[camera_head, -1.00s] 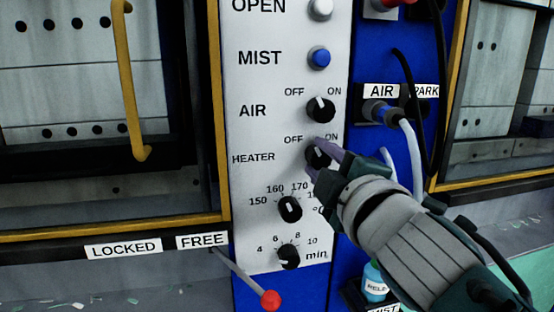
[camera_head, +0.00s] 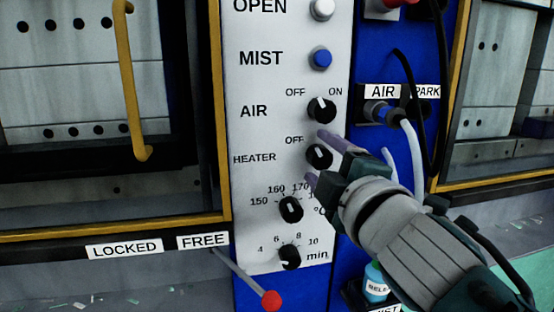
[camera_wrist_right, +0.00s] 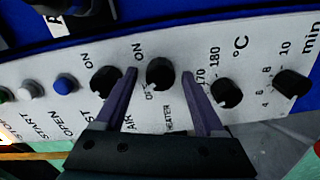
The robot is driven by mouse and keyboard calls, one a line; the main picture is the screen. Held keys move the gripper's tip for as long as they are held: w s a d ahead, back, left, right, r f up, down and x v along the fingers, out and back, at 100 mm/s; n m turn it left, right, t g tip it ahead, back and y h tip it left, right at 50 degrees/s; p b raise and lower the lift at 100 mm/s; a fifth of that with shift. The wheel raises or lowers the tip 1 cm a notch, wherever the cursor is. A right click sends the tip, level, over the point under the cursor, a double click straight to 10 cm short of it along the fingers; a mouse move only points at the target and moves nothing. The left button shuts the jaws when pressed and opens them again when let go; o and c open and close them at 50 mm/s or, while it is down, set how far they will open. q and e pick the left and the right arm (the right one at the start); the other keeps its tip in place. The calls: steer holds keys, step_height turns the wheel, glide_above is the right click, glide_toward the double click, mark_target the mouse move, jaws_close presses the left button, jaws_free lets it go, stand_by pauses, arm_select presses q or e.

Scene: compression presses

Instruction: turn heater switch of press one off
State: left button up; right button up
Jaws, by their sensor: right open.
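The black heater switch (camera_head: 319,157) is a round knob on the white panel, beside the HEATER label. In the head view its white mark seems to lean up and left, toward OFF. My right gripper (camera_head: 314,157) is open, with one purple finger above the knob and one below it. The right wrist view shows the knob (camera_wrist_right: 160,73) between the spread fingertips (camera_wrist_right: 160,76), with a gap on both sides. The upper finger hides the heater's ON label in the head view. My left gripper is not in view.
The black air switch (camera_head: 321,109) is just above, close to the upper finger. The temperature knob (camera_head: 290,209) and minutes knob (camera_head: 289,257) are below. A red-tipped lever (camera_head: 270,300) sticks out at the bottom.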

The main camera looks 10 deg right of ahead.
steer(key=shift+s, duration=0.25)
steer(key=s, duration=0.9)
steer(key=shift+s+d, duration=0.15)
steer(key=shift+s, duration=0.1)
